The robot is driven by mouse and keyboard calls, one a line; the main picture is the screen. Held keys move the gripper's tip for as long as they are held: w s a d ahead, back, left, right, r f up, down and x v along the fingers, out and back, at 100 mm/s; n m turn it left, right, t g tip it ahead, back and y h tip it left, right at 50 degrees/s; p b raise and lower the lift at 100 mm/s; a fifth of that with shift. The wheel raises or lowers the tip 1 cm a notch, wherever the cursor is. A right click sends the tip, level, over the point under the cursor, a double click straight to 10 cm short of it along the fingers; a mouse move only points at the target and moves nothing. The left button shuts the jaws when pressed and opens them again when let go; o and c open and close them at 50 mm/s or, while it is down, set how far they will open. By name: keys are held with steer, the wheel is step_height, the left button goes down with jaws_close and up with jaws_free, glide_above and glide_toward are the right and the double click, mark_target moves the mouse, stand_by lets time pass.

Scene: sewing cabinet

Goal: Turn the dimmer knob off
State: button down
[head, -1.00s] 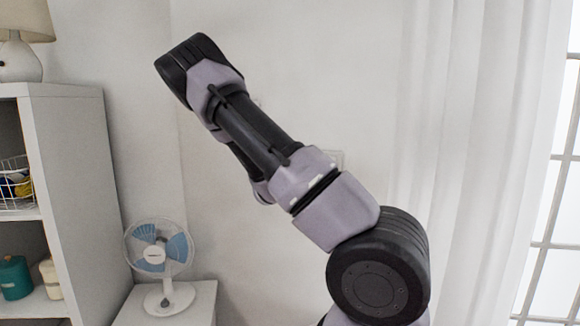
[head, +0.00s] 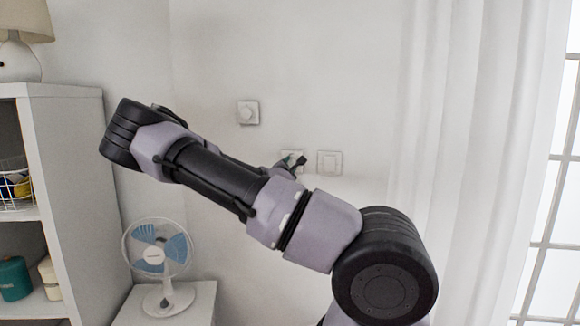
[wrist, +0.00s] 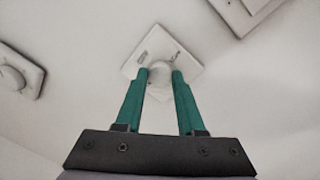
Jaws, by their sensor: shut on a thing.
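A small pale round knob (wrist: 160,76) stands on a square white wall plate (wrist: 157,43) in the middle of the wrist view. My gripper (wrist: 161,73) has its two green fingers on either side of the knob, shut on it. In the head view my gripper (head: 292,159) is at the middle plate on the wall, mostly hidden behind my arm, which also covers part of that plate. A second square plate with a round knob (head: 248,112) is higher and to the left; it also shows at the left of the wrist view (wrist: 14,76). I cannot tell which knob is the dimmer.
A flat white switch plate (head: 330,162) is close on the right of the gripped one. A white fan (head: 158,262) stands on a low cabinet at the lower left. A shelf unit (head: 72,170) is at the left and a white curtain (head: 470,150) at the right.

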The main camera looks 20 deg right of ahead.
steer(key=shift+n, duration=2)
steer(key=c, duration=0.5)
jaws_free()
steer(key=v, duration=1.1)
steer(key=shift+d+r, duration=0.1)
steer(key=shift+r, duration=0.05)
